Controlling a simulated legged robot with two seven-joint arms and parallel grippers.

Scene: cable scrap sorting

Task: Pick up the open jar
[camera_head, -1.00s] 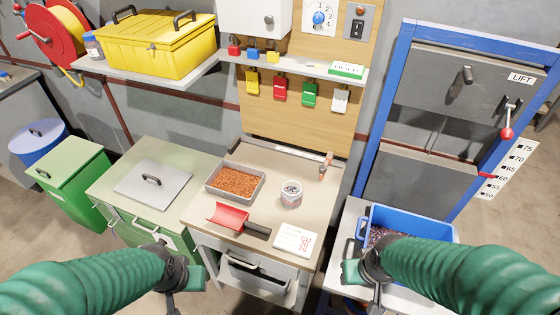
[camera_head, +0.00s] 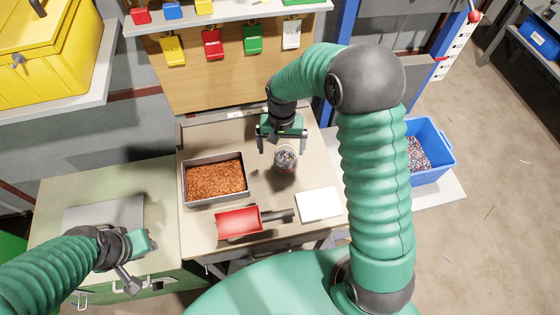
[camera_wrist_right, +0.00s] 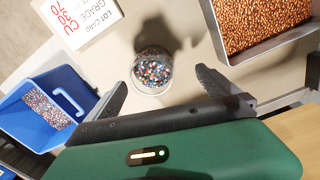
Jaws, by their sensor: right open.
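The open jar (camera_head: 285,161) is clear and holds mixed coloured bits. It stands upright on the beige worktop. My right gripper (camera_head: 281,146) is open above the worktop, just behind the jar in the head view. In the right wrist view the jar (camera_wrist_right: 152,70) lies ahead, between the two spread fingers (camera_wrist_right: 165,85), with nothing held. Whether a finger touches it cannot be told, but a gap shows on both sides. My left gripper (camera_head: 136,263) is at the lower left over the green cabinet; its fingers are not clear.
A metal tray of copper granules (camera_head: 246,188) stands left of the jar. A red scoop (camera_head: 238,222) with a dark handle and a white card (camera_head: 318,204) lie in front. A blue bin (camera_head: 440,158) is at right. Padlocks hang from the shelf (camera_head: 230,17) behind.

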